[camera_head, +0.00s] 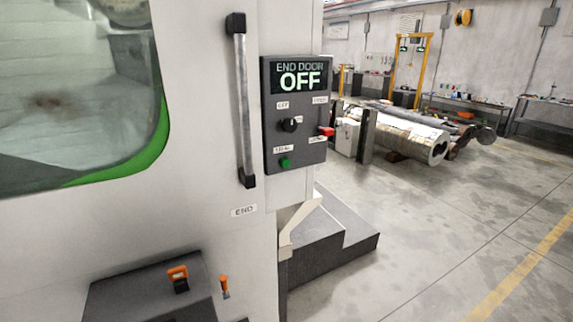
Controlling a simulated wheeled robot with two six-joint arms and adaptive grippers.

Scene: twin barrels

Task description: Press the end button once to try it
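A dark control panel (271,110) is mounted on the pale machine door beside a vertical handle. Its display (301,78) reads "END DOOR OFF". A round green button (285,162) sits low on the panel, under a small label too blurred to read surely. A black knob (290,125) sits above it, and a red part (326,131) sticks out at the panel's right edge. A separate label (244,211) on the door below reads "END". Neither of my grippers is in view.
A long door handle (243,100) stands just left of the panel. A dark box (135,293) with an orange-handled item (178,279) is at the lower left. A pale bracket (300,222) and dark step (325,255) lie below the panel. Open floor (440,230) is at right.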

